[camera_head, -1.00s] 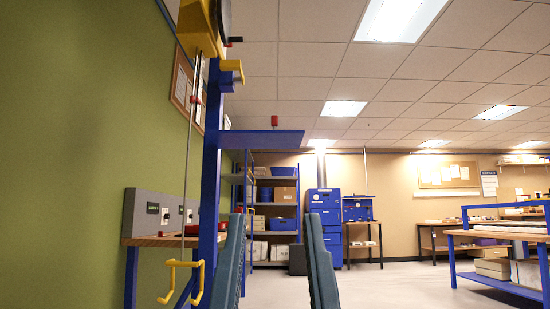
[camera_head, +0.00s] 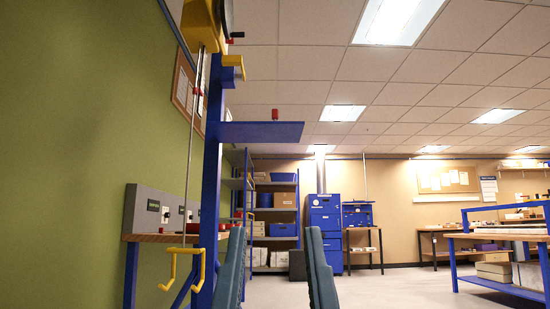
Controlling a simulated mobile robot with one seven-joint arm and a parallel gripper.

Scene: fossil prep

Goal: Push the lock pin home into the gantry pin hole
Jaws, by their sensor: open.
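A small red piece (camera_head: 275,114), which looks like the lock pin, stands upright on the blue plate (camera_head: 255,132) that juts right from the tall blue gantry post (camera_head: 211,170). The post carries a yellow housing (camera_head: 200,25) and a yellow bracket with a blue fitting (camera_head: 231,69). I cannot make out the pin hole. My gripper (camera_head: 275,231) shows as two teal fingers at the bottom centre, spread apart with nothing between them. Their tips appear below the plate and the red piece in the picture, touching neither.
A yellow hook frame (camera_head: 183,265) hangs on a thin line left of the post. A wooden bench (camera_head: 165,237) stands by the green wall. Shelving (camera_head: 276,212), a blue cabinet (camera_head: 325,235) and a bench at right (camera_head: 500,236) stand farther back. Open floor lies between.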

